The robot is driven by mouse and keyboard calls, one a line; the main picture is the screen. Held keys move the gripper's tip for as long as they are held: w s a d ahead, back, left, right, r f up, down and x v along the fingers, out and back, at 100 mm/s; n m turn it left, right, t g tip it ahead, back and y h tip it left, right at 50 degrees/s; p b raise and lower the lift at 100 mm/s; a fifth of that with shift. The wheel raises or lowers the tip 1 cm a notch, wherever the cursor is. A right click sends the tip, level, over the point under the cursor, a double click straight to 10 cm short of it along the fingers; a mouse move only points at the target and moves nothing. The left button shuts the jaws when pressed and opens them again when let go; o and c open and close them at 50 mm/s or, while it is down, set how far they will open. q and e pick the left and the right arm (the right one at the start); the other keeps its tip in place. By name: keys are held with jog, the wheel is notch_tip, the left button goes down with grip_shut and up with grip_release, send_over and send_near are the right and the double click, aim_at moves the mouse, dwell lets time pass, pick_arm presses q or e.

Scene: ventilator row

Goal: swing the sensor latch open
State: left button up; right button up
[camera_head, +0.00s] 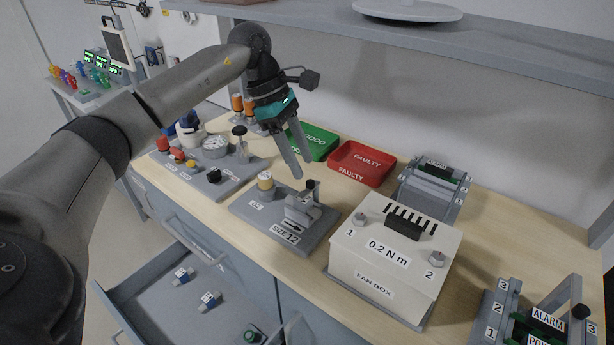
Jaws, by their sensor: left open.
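The sensor fixture is a grey plate (250,209) on the bench. Whether the latch is closed is too small to tell. My left gripper (304,170) comes from above with its fingers pointing down. It is open and empty, just above and behind the block, near the black knob. Contact cannot be told. My right gripper is not in view.
A white fan box (386,282) stands close to the right. Green (322,143) and red (360,167) trays lie behind. A plate with a gauge (216,146) stands to the left. An open drawer (178,320) juts out below, and a shelf (440,42) overhangs the back.

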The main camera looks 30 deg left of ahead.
aim_at(310, 181)
pick_arm(q)
jog(key=shift+x, duration=2)
jog(key=shift+c, duration=0.4)
grip_shut()
